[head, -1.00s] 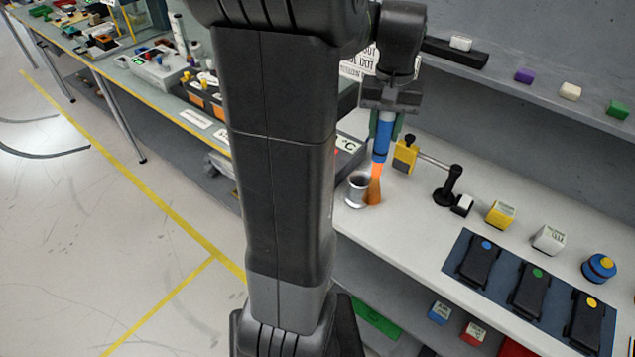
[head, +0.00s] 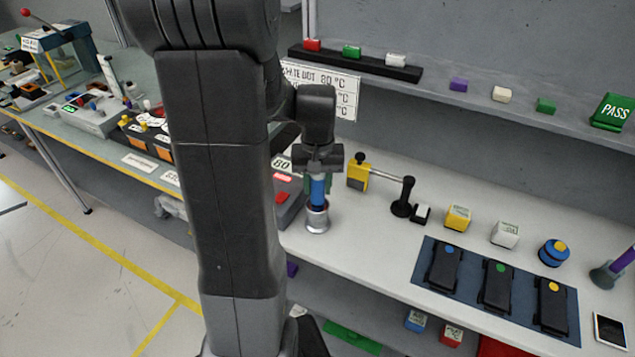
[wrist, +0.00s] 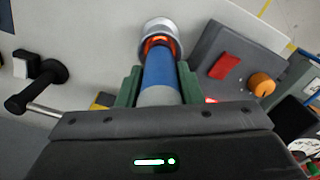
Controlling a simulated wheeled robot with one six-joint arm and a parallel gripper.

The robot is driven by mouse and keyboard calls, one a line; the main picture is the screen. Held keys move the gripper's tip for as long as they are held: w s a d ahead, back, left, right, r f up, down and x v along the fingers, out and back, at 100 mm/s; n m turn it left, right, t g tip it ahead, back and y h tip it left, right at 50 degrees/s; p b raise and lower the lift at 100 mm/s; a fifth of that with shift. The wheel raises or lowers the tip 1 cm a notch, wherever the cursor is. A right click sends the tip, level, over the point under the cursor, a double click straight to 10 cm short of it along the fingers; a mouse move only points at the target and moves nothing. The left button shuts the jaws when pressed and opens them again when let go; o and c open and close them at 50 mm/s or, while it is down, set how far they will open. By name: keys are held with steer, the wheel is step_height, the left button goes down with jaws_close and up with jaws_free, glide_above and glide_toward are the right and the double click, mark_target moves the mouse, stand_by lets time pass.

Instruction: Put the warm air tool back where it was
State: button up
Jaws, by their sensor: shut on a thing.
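The warm air tool has a blue body (head: 317,193) and stands about upright over a silver cup-shaped holder (head: 317,222) on the light bench. Its orange nozzle is hidden from the head view. In the wrist view the blue body (wrist: 160,72) points into the silver holder (wrist: 153,27), and an orange glow shows inside the rim. The nozzle appears to be inside the holder; how deep I cannot tell. My gripper (head: 319,184) is shut on the tool's body, with its green fingers (wrist: 160,88) on either side.
A grey unit with a red button (head: 282,197) stands close left of the holder. A yellow block with a rod and black stand (head: 402,198) is to the right. A blue mat (head: 420,275) with several black devices lies further right. A shelf (head: 480,100) runs behind.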

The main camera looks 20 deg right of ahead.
steer(key=shift+r, duration=0.1)
steer(key=o, duration=1)
step_height(320, 180, up, 12)
steer(key=shift+b, duration=0.3)
